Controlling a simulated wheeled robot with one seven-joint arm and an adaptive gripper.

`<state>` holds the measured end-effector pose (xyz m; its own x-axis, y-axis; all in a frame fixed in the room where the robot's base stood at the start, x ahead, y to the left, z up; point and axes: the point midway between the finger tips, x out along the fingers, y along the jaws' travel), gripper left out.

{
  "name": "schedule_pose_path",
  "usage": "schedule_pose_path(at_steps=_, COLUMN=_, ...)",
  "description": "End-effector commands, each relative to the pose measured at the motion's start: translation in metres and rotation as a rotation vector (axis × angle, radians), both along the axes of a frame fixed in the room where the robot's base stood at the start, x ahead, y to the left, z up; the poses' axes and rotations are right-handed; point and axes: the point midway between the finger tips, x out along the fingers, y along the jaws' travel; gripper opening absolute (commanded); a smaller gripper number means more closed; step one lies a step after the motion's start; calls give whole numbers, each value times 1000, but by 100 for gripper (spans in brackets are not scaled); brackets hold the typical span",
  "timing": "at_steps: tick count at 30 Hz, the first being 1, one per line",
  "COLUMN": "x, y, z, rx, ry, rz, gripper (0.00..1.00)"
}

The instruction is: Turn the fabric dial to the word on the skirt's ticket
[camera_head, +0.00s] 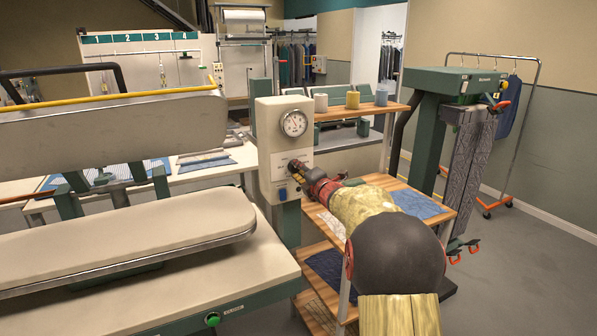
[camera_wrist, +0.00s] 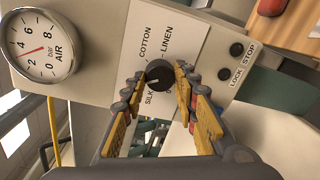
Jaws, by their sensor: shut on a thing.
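The fabric dial (camera_wrist: 157,73), a round black knob, sits on a light panel in the wrist view. The words SILK (camera_wrist: 149,98), COTTON (camera_wrist: 146,44) and LINEN (camera_wrist: 167,39) are printed around it. A small pale mark shows on the knob's lower left, on the side towards SILK. My gripper (camera_wrist: 163,80) is shut on the dial, one finger on each side. In the head view my gripper (camera_head: 298,171) reaches the front of the control post (camera_head: 277,112) and hides the dial. I cannot make out the skirt's ticket or its word in either view.
An air gauge (camera_wrist: 38,43) and the LOCK and STOP buttons (camera_wrist: 237,49) flank the dial. A padded press (camera_head: 120,240) stands left of the post. A wooden shelf cart (camera_head: 435,207) stands under my arm. A green machine with hanging grey cloth (camera_head: 468,160) is at the right.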

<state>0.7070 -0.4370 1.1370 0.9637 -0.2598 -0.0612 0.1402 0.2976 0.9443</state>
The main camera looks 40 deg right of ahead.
Motion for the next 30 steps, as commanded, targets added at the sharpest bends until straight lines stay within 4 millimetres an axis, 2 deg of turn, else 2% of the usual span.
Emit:
schedule_pose_path(at_steps=4, x=0, y=1, z=-2, rx=2, ry=3, rz=1, gripper=4)
schedule_pose_path(at_steps=5, x=0, y=1, z=-2, rx=2, ry=3, rz=1, gripper=30)
schedule_pose_path(at_steps=14, x=0, y=0, z=-1, rx=2, ry=1, rz=0, gripper=47)
schedule_pose_path(at_steps=24, x=-1, y=0, z=0, rx=1, ry=1, rz=0, gripper=48)
schedule_pose_path(at_steps=30, x=-20, y=5, z=2, rx=1, ry=0, rz=-2, gripper=48)
